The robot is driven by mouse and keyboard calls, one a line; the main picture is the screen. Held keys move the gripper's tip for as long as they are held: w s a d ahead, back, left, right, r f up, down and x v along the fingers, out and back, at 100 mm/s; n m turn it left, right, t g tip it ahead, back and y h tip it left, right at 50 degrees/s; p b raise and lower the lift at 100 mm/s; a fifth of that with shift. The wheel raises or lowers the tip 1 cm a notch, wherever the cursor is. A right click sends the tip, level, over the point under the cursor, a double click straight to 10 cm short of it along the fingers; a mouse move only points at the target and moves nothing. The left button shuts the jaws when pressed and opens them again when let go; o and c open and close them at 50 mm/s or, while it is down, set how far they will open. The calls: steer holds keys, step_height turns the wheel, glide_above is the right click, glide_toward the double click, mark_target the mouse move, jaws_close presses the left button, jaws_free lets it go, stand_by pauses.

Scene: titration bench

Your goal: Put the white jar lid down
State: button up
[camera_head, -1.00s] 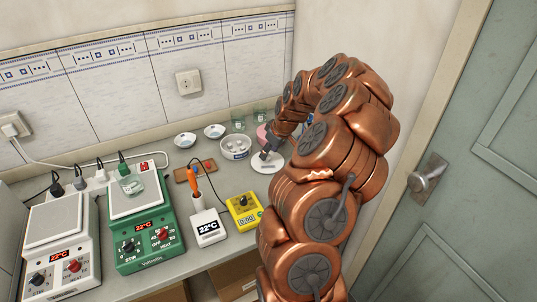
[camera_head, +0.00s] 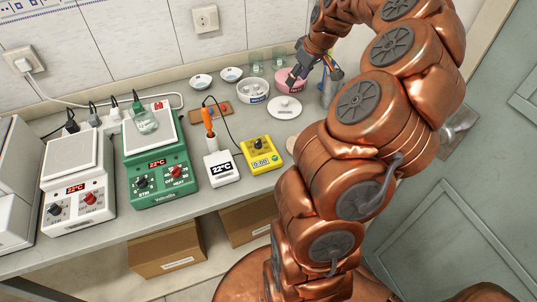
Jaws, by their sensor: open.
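The white jar lid (camera_head: 285,107) lies flat on the grey bench, a round disc with a small knob at its middle. It is in front of the pink jar (camera_head: 287,79) and to the right of the white jar (camera_head: 252,91). My gripper (camera_head: 296,82) is open and apart from the lid, above and behind it in the picture, close to the pink jar. My gripper partly covers the pink jar, and its fingertips are small and hard to make out.
A yellow timer (camera_head: 262,154), a white thermometer unit (camera_head: 221,168) and a green hotplate (camera_head: 160,160) with a beaker stand to the left. A metal cup (camera_head: 327,92) with tools is close on the right. Glass beakers (camera_head: 256,60) stand behind.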

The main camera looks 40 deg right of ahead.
steer(key=s+a+r+n+g+y, duration=0.1)
steer(key=s+a+r, duration=0.1)
steer(key=a, duration=1.1)
steer(key=s+a+r+n+g, duration=0.1)
steer(key=s+a+r, duration=0.15)
steer(key=a, duration=1.05)
steer(key=s+a+f+m+g, duration=0.1)
steer(key=s+a, duration=0.2)
steer(key=s, duration=0.4)
steer(key=s+a+f+g+h, duration=0.1)
steer(key=s+a+f, duration=0.1)
steer(key=s+a, duration=0.2)
steer(key=s+a+f+m+g, duration=0.1)
steer(key=s+a, duration=0.3)
steer(key=s, duration=0.6)
steer(key=shift+a+f+m+g, duration=0.15)
steer(key=shift+m+g, duration=0.15)
steer(key=shift+g, duration=0.3)
